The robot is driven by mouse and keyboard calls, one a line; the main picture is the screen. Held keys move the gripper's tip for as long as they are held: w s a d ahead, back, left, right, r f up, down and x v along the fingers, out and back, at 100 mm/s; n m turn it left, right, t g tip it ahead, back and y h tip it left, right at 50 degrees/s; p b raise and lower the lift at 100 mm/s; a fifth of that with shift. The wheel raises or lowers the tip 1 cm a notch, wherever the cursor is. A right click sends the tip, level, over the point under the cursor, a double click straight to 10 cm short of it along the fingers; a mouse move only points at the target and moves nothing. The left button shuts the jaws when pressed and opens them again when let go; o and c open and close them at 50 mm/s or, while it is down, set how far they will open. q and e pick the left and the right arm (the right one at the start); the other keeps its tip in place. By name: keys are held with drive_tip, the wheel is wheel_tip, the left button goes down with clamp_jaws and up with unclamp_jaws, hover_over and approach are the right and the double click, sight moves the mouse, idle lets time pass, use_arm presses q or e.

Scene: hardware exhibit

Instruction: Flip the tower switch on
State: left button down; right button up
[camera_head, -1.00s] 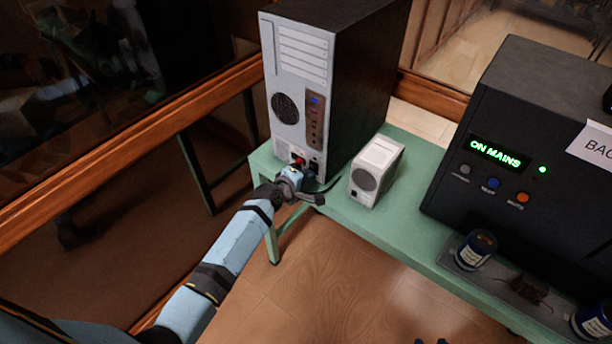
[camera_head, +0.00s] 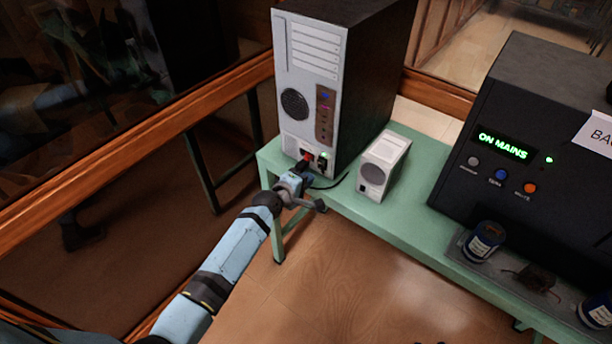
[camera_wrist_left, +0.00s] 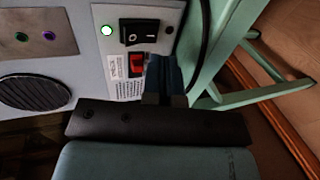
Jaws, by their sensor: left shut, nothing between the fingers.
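The pale grey computer tower (camera_head: 308,100) stands on the left end of the green bench, its panelled face towards me. In the left wrist view its black rocker switch (camera_wrist_left: 139,32) sits beside a lit green light (camera_wrist_left: 107,30). A smaller red switch (camera_wrist_left: 137,64) and a printed label are next to it. The green light also shows in the head view (camera_head: 324,155). My left gripper (camera_wrist_left: 162,72) is shut and empty, its tips close to the red switch and just short of the black rocker; contact cannot be told. My right gripper is not in view.
A small white box (camera_head: 383,166) stands right of the tower on the green bench (camera_head: 415,215). A black unit reading "ON MAINS" (camera_head: 503,146) stands further right, with blue-labelled cans (camera_head: 484,242) in front. A dark cable lies near my gripper. Wooden-framed glass runs behind.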

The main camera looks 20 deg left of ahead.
use_arm(q)
drive_tip(key=s+a, duration=0.3)
drive_tip(key=s, duration=0.5)
drive_tip(key=shift+s, duration=0.4)
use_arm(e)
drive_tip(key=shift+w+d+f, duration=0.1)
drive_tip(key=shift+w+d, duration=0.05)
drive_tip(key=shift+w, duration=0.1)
use_arm(q)
drive_tip(key=shift+a+r, duration=0.1)
drive_tip(key=s+d+r+m+g+y+p, duration=0.1)
drive_tip(key=s+m+p, duration=0.2)
drive_tip(key=s+m, duration=0.5)
drive_tip(key=s+d+r+m+g+p, duration=0.1)
drive_tip(key=s+m+p, duration=0.3)
drive_tip(key=s+m, duration=0.5)
drive_tip(key=s, duration=0.7)
drive_tip(key=shift+s+d+g+y, duration=0.2)
drive_tip(key=shift+s+g+y, duration=0.15)
drive_tip(key=shift+g+y, duration=0.05)
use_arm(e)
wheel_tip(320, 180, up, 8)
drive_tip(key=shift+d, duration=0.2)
